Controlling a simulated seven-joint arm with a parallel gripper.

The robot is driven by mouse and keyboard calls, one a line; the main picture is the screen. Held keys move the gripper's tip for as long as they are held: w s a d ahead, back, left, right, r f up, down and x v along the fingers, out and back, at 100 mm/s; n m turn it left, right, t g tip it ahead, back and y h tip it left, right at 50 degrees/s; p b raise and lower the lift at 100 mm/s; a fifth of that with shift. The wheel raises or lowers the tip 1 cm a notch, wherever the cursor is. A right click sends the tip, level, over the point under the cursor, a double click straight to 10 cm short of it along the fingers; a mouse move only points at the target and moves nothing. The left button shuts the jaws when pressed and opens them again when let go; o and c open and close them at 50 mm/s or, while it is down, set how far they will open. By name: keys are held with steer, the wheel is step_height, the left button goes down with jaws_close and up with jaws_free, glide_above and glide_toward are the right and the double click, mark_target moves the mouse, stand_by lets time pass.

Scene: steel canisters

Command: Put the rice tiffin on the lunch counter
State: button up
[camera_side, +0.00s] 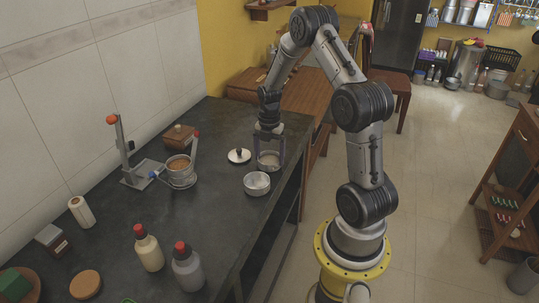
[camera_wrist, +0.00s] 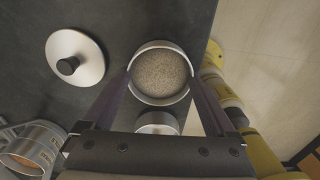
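The rice tiffin, a round steel canister (camera_wrist: 160,101) filled with pale grain, is open at the top. In the side view this canister (camera_side: 268,167) is at the far right part of the dark counter. My gripper (camera_wrist: 160,80) points down, one finger on each side of the canister, fingertips at its rim. I cannot tell whether they press on it. The gripper (camera_side: 269,151) is also visible in the side view. No gap under the canister is clear. No surface is marked as the lunch counter; a wooden table (camera_side: 245,82) stands behind the dark counter (camera_side: 220,221).
A steel pot with orange-brown contents (camera_side: 181,178) stands farther left. Bottles (camera_side: 187,270) are at the front.

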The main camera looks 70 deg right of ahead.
steer(key=shift+o, duration=0.6)
steer(key=shift+r, duration=0.1)
steer(key=a+r+m, duration=0.1)
steer(key=a+r, duration=0.2)
steer(key=r, duration=0.6)
steer(key=a+r+m, duration=0.2)
steer(key=a+r, duration=0.1)
steer(key=r, duration=0.5)
steer(key=s+a+r+m+t+h, duration=0.1)
steer(key=s+a+r+m+t, duration=0.15)
steer(key=a+r+m, duration=0.55)
steer(key=s+a+m+t+y, duration=0.1)
steer(key=s+a+m+t, duration=0.2)
steer(key=s+a+m, duration=0.4)
steer(key=s+a, duration=0.5)
steer(key=a, duration=0.1)
steer(key=shift+f, duration=0.4)
